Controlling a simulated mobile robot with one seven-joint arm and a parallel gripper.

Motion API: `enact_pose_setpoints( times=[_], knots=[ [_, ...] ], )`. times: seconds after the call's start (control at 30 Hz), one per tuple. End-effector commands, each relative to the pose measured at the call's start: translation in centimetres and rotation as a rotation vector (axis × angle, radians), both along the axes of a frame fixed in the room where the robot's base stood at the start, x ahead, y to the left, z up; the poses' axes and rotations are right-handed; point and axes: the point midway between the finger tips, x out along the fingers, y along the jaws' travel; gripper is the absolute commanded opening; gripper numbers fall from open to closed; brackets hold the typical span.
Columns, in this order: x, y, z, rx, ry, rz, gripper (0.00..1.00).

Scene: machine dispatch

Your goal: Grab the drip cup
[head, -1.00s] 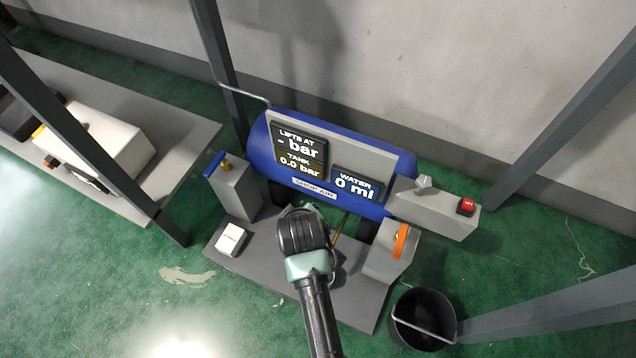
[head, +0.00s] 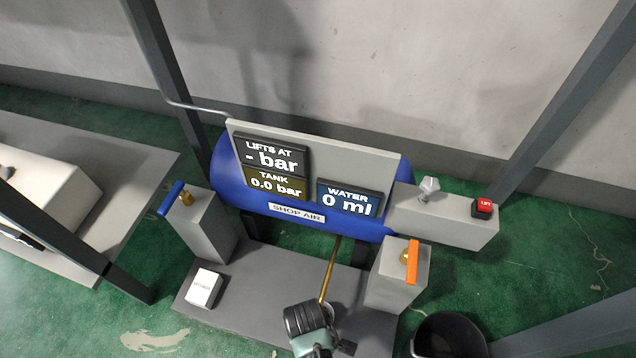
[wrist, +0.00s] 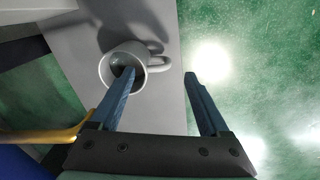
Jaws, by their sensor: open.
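The drip cup (wrist: 106,70) is a light grey mug with a handle (wrist: 158,58), on the grey base plate in the wrist view. Its mouth faces the camera. My gripper (wrist: 159,75) is open around the cup's right wall. The left finger's tip appears over or inside the mouth; the right finger is outside, to the right of the wall and handle. I cannot tell whether either finger touches it. In the head view my gripper (head: 310,330) is low at the bottom middle, and I cannot make out the cup there.
A blue tank (head: 232,178) with display panels stands behind. Grey posts with a blue lever (head: 171,198) and an orange lever (head: 413,262) flank the plate. A brass pipe (head: 331,268) slopes down near my gripper. A white block (head: 204,288) and black bucket (head: 450,336) are nearby.

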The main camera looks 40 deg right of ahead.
Motion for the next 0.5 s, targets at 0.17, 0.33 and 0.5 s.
enact_pose_setpoints(
  times=[0.17, 0.33, 0.5],
  knots=[
    [0.1, -0.1, -2.5, 0.0, 0.0, 0.0, 0.8],
    [0.1, -0.2, -2.9, -0.001, -0.001, 0.0, 0.8],
    [0.1, -0.2, -4.5, 0.0, 0.0, -0.001, 0.8]
  ],
)
